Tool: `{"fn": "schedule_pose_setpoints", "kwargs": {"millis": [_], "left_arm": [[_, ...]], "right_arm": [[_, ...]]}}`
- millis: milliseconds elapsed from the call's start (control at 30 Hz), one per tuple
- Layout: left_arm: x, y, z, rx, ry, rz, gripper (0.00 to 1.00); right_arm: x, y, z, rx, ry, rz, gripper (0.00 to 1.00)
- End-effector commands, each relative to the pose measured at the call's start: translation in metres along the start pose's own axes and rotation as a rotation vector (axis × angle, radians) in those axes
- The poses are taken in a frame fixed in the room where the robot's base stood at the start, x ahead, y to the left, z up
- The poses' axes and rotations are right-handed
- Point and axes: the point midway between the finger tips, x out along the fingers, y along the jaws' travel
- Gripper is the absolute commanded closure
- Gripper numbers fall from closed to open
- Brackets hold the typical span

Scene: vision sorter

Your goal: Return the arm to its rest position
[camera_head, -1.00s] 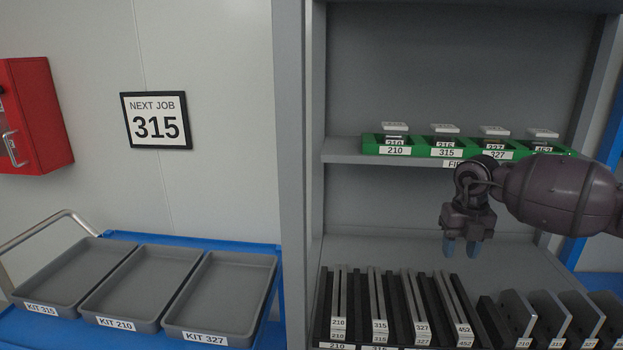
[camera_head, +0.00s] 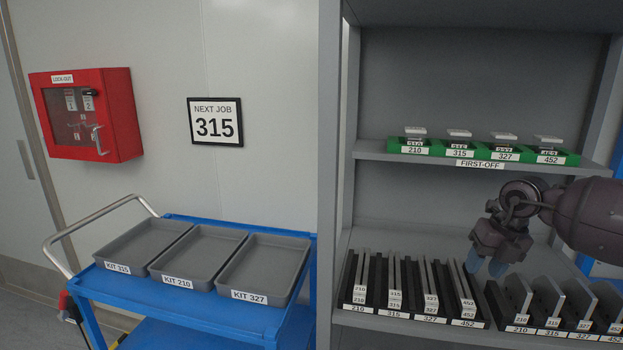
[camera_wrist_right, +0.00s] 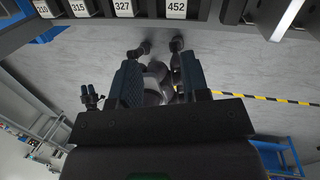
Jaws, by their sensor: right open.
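My right gripper (camera_head: 486,268) is in front of the grey shelf unit, its blue-tipped fingers pointing down above the right end of the lower rack. It is open and holds nothing. In the right wrist view the two dark fingers (camera_wrist_right: 162,85) stand apart, with floor and parts of my own body between and beyond them. My right arm comes in from the right edge. My left gripper is not in view.
A rack of labelled plates (camera_head: 412,282) and a second plate rack (camera_head: 560,305) stand on the lower shelf. A blue cart (camera_head: 300,243) holds KIT 315 (camera_head: 117,269), KIT 210 (camera_head: 178,283) and KIT 327 (camera_head: 249,296) trays. A red box (camera_head: 120,120) hangs left.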

Motion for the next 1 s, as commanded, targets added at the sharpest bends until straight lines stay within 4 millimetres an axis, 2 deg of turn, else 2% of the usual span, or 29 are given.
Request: {"fn": "schedule_pose_setpoints", "kwargs": {"millis": [67, 167, 300, 400, 533, 633, 733, 867, 1000], "left_arm": [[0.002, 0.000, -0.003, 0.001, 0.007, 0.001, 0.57], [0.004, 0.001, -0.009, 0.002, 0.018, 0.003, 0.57], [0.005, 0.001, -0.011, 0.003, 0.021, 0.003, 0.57], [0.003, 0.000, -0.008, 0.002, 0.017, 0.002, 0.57], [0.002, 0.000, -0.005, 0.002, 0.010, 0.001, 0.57], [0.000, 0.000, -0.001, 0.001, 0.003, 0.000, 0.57], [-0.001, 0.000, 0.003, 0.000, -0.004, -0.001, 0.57], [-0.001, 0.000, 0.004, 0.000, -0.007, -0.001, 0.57], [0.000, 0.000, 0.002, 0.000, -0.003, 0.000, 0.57]], "right_arm": [[-0.002, 0.021, 0.004, -0.038, -0.039, 0.106, 0.58], [-0.015, 0.058, 0.012, -0.087, -0.111, 0.275, 0.58], [-0.037, 0.132, 0.017, -0.138, -0.216, 0.584, 0.58], [-0.045, 0.177, 0.011, -0.114, -0.270, 0.820, 0.58], [-0.048, 0.219, 0.002, 0.014, -0.320, 1.113, 0.58], [-0.043, 0.233, -0.004, 0.184, -0.345, 1.299, 0.58], [-0.032, 0.233, -0.008, 0.379, -0.357, 1.428, 0.58], [-0.009, 0.219, -0.015, 0.652, -0.356, 1.531, 0.58], [0.025, 0.195, -0.026, 0.955, -0.338, 1.580, 0.58]]}}
